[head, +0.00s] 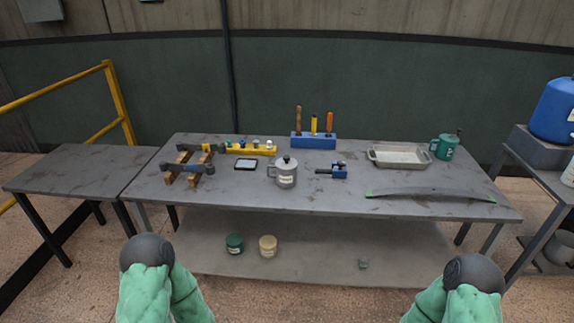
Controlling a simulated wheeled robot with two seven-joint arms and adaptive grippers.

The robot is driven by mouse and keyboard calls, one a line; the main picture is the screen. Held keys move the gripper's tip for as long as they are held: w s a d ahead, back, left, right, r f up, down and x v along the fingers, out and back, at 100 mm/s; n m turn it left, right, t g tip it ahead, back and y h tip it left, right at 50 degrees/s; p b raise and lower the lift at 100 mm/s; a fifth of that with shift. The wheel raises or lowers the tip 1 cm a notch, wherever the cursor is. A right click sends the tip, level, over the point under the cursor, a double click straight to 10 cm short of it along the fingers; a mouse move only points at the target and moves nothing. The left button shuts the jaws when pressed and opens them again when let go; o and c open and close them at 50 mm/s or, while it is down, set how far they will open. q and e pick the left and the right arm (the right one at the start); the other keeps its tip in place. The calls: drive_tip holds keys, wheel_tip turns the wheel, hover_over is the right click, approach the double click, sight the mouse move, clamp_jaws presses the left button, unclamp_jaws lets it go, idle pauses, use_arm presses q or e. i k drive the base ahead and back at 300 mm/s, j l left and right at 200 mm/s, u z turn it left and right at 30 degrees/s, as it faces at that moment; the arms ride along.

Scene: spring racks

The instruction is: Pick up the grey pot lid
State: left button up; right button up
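The grey pot (286,178) stands upright near the middle of the long grey table, with its handle to the left and a pale label on its front. The grey pot lid (287,161) sits on top of it, with a small dark knob. Only green-sleeved parts of my two arms with dark rounded joints show at the bottom edge, well short of the table. Neither gripper is in the picture, so their fingers cannot be seen.
Near the pot are a black-framed tablet (246,164), a yellow rack (262,150), a blue tool block (313,141) and a small blue clamp-like tool (339,170). A metal tray (399,157), green pot (446,147) and dark curved bar (430,193) lie right. The table front before the pot is clear.

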sight(286, 163)
drive_tip(key=i+u, duration=0.1)
drive_tip(key=u, duration=0.3)
drive_tip(key=i+l+u, duration=0.1)
drive_tip(key=u, duration=0.25)
drive_tip(key=i+l+u, duration=0.1)
drive_tip(key=u, duration=0.3)
